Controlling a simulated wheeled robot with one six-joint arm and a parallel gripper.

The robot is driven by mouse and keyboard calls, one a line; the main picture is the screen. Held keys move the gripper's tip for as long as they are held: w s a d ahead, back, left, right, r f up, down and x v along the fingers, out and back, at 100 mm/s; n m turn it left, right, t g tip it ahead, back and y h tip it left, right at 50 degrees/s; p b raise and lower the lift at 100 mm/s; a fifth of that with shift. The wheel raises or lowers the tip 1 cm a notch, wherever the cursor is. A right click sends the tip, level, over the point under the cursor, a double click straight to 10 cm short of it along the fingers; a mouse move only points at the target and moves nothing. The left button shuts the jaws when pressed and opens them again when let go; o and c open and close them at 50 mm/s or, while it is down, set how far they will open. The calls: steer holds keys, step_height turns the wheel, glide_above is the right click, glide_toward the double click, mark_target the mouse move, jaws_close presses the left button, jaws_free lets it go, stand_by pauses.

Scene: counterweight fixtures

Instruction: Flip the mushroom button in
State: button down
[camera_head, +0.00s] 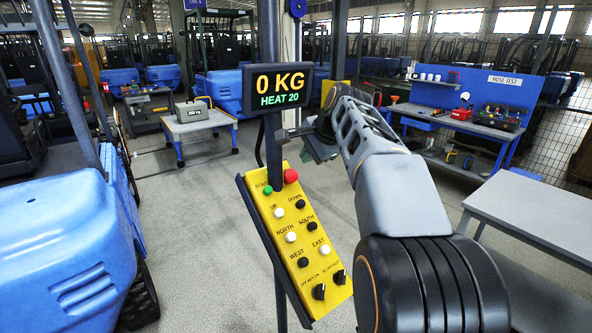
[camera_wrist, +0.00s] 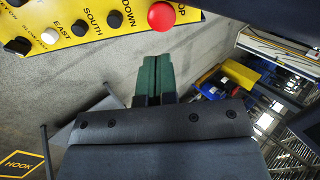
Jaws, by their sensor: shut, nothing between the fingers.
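The red mushroom button (camera_head: 291,176) sits at the top right corner of a tilted yellow control panel (camera_head: 262,207), beside a small green START button (camera_head: 267,190). In the wrist view the red button (camera_wrist: 161,16) is at the top edge, with its label partly hidden. How far it stands out is hard to tell. My gripper (camera_wrist: 157,58) has its green fingers together and empty, pointing toward the red button with a gap between. In the head view my gripper (camera_head: 305,143) is just above the panel's top end, its fingertips unclear.
A display (camera_head: 281,88) reading 0 KG and HEAT 20 stands above the panel on a dark post. Several black and white buttons and two black knobs cover the panel. A grey table (camera_head: 540,215) stands right, a blue forklift (camera_head: 65,260) left. Open floor lies left of the panel.

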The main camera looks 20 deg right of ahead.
mark_target(293, 175)
steer(key=p+x, duration=0.1)
steer(key=x, duration=0.7)
steer(key=shift+w+a+f+p, duration=0.1)
steer(key=shift+w+f+p, duration=0.1)
steer(key=shift+p, duration=0.15)
